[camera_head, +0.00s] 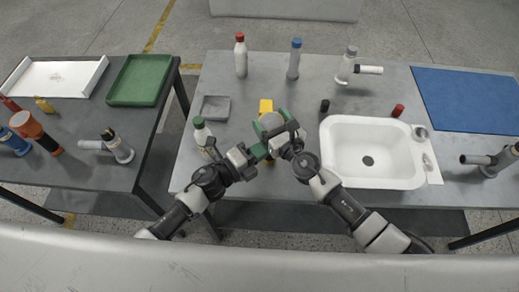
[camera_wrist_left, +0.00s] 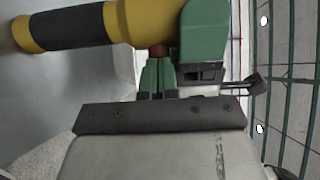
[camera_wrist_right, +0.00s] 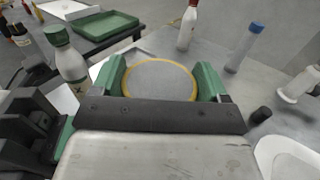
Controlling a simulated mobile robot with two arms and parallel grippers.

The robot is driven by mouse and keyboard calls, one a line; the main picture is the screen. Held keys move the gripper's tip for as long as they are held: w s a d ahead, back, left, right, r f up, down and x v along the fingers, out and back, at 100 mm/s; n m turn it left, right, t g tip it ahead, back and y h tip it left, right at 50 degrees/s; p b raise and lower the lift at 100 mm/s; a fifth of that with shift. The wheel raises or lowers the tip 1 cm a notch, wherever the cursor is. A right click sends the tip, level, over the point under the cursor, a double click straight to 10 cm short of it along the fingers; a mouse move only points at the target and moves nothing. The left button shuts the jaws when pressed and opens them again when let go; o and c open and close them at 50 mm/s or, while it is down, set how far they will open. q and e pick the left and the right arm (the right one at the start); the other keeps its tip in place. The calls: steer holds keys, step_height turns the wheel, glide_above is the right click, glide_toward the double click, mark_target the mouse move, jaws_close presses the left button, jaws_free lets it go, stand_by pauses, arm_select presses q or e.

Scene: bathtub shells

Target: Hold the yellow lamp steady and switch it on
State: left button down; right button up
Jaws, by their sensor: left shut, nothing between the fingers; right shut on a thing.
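The yellow lamp (camera_head: 266,105) stands near the front edge of the middle table. Its grey round top with a yellow rim (camera_wrist_right: 160,80) lies between the green fingers of my right gripper (camera_wrist_right: 163,85), which is shut on it. My right gripper (camera_head: 275,125) partly hides the lamp in the head view. In the left wrist view the lamp's yellow and black barrel (camera_wrist_left: 65,28) sticks out to the left. My left gripper (camera_wrist_left: 158,78) is shut and empty, its tips right at a small reddish part (camera_wrist_left: 158,51) below the lamp body. Contact is hard to tell.
A white sink (camera_head: 340,160) is right of the lamp. A green-capped bottle (camera_head: 200,132) and a grey tray (camera_head: 214,108) stand to its left. Red-capped (camera_head: 241,55) and blue-capped (camera_head: 294,60) bottles stand behind. A small black cylinder (camera_head: 324,105) lies between lamp and sink.

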arm_select(q)
steer(key=shift+w, duration=1.05)
arm_select(e)
steer(key=shift+s+a, duration=0.15)
arm_select(q)
steer(key=shift+s, duration=0.1)
steer(key=v, duration=1)
arm_select(e)
steer(key=shift+d, duration=0.2)
steer(key=o, duration=1)
arm_select(q)
steer(key=shift+d+f, duration=0.1)
